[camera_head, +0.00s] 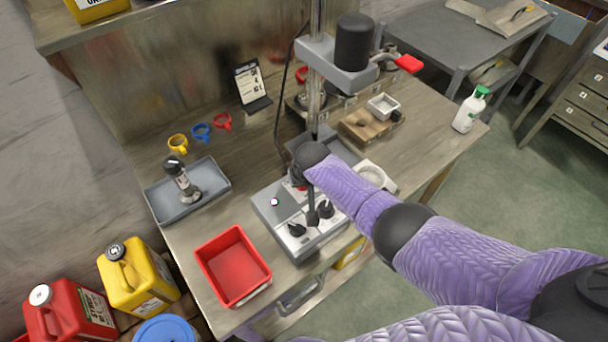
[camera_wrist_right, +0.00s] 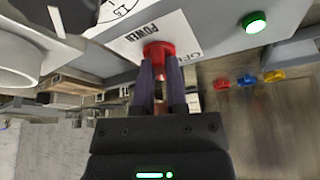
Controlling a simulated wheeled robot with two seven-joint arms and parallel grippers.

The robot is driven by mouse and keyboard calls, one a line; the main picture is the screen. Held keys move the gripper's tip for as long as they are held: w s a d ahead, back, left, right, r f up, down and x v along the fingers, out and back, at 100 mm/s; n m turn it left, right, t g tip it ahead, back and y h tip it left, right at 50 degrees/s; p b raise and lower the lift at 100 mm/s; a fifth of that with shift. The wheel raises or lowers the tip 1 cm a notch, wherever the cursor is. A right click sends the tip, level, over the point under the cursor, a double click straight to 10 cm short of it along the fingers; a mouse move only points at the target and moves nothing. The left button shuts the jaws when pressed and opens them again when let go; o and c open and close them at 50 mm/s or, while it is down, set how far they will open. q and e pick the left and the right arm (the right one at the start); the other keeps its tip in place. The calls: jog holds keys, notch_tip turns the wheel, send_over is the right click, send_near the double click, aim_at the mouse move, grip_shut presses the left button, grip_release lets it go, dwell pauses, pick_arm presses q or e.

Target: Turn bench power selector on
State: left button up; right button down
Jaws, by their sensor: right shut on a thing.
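The red power selector (camera_wrist_right: 159,49) sits on a pale panel labelled POWER, with part of an OFF mark beside it in the right wrist view. My right gripper (camera_wrist_right: 160,68) is shut on this selector, one dark finger on each side. Which mark the selector points to cannot be told. A lit green lamp (camera_wrist_right: 255,22) is on the same grey control box (camera_head: 262,207); the lamp also shows in the head view (camera_head: 275,202). In the head view my right arm and wrist hide most of the selector. My left gripper is not in view.
Black knobs (camera_head: 297,229) stand on the box's front panel. A red tray (camera_head: 233,266) and a grey tray (camera_head: 160,206) are to the left. A drill-like column (camera_head: 316,100) rises behind. A white bottle (camera_head: 468,112) stands at the right bench edge.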

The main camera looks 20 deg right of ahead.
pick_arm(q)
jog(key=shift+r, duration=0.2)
pick_arm(e)
jog(key=shift+a+m, duration=0.1)
jog(key=shift+m, duration=0.5)
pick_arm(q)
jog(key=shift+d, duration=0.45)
pick_arm(e)
jog(key=shift+m+h, duration=0.3)
jog(key=c, duration=0.7)
grip_release()
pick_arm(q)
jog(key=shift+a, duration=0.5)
pick_arm(e)
jog(key=shift+o, duration=0.2)
pick_arm(q)
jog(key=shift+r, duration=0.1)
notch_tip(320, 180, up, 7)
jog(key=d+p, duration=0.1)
jog(key=p, duration=0.6)
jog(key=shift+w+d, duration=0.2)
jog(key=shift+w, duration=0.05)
pick_arm(e)
jog(key=v, duration=1)
